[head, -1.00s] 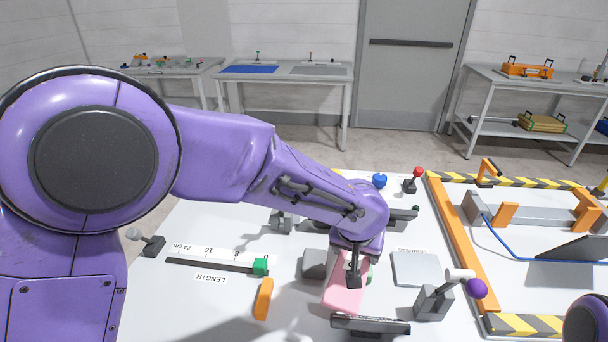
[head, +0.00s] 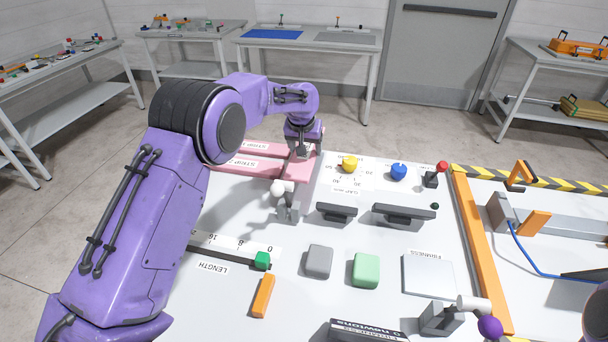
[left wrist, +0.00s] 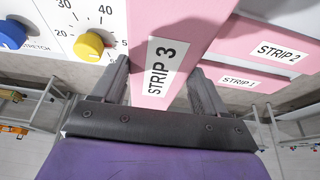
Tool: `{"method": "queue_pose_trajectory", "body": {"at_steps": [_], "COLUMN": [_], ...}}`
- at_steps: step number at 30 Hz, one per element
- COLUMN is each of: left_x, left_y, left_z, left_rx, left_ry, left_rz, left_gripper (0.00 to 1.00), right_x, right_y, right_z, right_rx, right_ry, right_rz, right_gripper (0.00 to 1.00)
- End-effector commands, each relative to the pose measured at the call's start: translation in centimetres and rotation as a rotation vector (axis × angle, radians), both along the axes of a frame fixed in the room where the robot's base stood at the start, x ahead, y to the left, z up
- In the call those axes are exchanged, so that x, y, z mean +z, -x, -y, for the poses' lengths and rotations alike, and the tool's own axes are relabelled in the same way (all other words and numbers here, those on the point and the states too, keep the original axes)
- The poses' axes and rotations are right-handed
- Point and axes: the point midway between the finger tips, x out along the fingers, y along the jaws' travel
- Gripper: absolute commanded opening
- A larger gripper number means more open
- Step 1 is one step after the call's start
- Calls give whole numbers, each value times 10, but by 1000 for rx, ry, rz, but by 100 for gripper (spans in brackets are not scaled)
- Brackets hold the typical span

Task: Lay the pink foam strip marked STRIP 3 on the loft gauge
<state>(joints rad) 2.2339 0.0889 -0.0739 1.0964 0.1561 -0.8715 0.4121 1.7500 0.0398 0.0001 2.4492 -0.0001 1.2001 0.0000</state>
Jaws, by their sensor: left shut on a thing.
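The pink foam strip marked STRIP 3 (left wrist: 178,25) is between the fingers of my left gripper (left wrist: 160,72), its label facing the wrist camera. In the head view my left gripper (head: 303,150) is at the back left of the white table, with pink foam (head: 294,172) below it. Strip 1 (left wrist: 214,75) and strip 2 (left wrist: 245,36) lie beside STRIP 3 in the wrist view. A yellow knob (head: 349,164) stands on a printed dial right of the gripper. I cannot tell for sure which fixture is the loft gauge. My right gripper is not in view.
A white-knobbed grey fixture (head: 289,204) stands just in front of the gripper. A blue knob (head: 398,172), two dark displays, a grey block (head: 319,261) and a green block (head: 366,270) are to the right. An orange rail (head: 480,245) bounds the table's right part.

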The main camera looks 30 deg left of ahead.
Motion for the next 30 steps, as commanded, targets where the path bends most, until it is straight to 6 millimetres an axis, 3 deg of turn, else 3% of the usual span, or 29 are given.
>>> {"method": "queue_pose_trajectory", "body": {"at_steps": [3, 16, 29, 30], "left_x": [-11, -89, -103, -102], "left_y": [-3, -2, -2, -2], "left_z": [-11, -10, -10, -10], "left_rx": [0, 0, 0, 0], "left_ry": [1, 0, 0, 0], "left_rz": [-3, -1, 2, 2], "left_gripper": [45, 45, 45, 86], "right_x": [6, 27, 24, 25], "right_y": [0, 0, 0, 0], "right_z": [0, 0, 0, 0], "right_rx": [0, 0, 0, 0], "right_ry": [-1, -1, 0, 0], "right_rz": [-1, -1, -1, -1], "right_gripper": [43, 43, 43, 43]}}
